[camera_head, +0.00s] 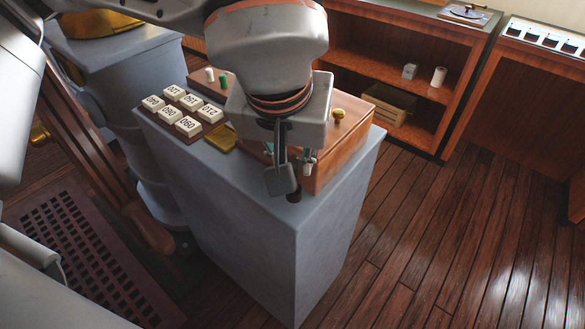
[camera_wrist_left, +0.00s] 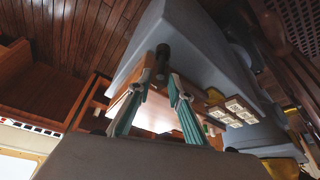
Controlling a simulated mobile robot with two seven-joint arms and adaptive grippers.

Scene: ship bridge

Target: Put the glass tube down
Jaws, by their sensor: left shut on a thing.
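My left gripper (camera_head: 293,178) is low over the front right corner of the grey pedestal (camera_head: 250,205). Its two fingers also show in the left wrist view (camera_wrist_left: 162,78), with a gap between them, shut on the glass tube. The clear glass itself is hard to make out, mostly hidden by the fingers. A small dark cylindrical piece (camera_head: 294,192) shows just below the fingertips, close to the pedestal top; it also shows between the fingertips in the left wrist view (camera_wrist_left: 162,53). I cannot tell if it is part of the tube or touches the pedestal.
White numbered blocks (camera_head: 188,126) sit on a wooden holder at the left. Shelves (camera_head: 425,95) stand behind. The pedestal's front strip looks clear.

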